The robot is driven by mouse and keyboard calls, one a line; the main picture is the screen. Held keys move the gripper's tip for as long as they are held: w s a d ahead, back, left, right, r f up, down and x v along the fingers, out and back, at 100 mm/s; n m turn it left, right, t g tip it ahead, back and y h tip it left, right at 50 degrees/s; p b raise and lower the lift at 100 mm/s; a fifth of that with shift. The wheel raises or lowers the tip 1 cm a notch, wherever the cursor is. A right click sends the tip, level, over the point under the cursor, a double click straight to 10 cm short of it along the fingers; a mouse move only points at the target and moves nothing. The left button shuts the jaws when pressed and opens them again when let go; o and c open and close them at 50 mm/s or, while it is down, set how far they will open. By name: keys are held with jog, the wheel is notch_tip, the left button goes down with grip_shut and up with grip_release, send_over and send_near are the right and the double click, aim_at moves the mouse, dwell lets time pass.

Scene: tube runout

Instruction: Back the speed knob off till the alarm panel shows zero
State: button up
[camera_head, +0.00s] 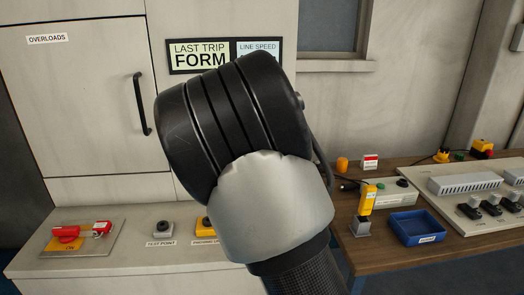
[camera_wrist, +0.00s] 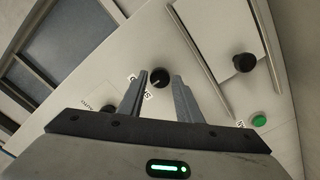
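In the wrist view a round black knob (camera_wrist: 160,78) with a pale pointer mark sits on a light panel, between and just beyond my fingertips. A label (camera_wrist: 148,97) beside it is partly covered by a finger, so I cannot read it fully. My gripper (camera_wrist: 161,75) is open, with a finger on each side of the knob and a small gap showing at both sides. In the head view a wall display reads LAST TRIP FORM (camera_head: 198,56). Beside it a LINE SPEED display (camera_head: 258,47) is mostly hidden by my arm, its value unseen. I see no zero.
The wrist view also shows another black knob (camera_wrist: 244,63), a green button (camera_wrist: 258,121) and a dark part (camera_wrist: 108,108) half hidden by my gripper. In the head view, a blue tray (camera_head: 418,228), a yellow device (camera_head: 367,200) and a red-handled switch (camera_head: 66,233) stand on the counters.

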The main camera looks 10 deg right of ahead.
jog(key=shift+o, duration=1.2)
jog(key=s, duration=0.6)
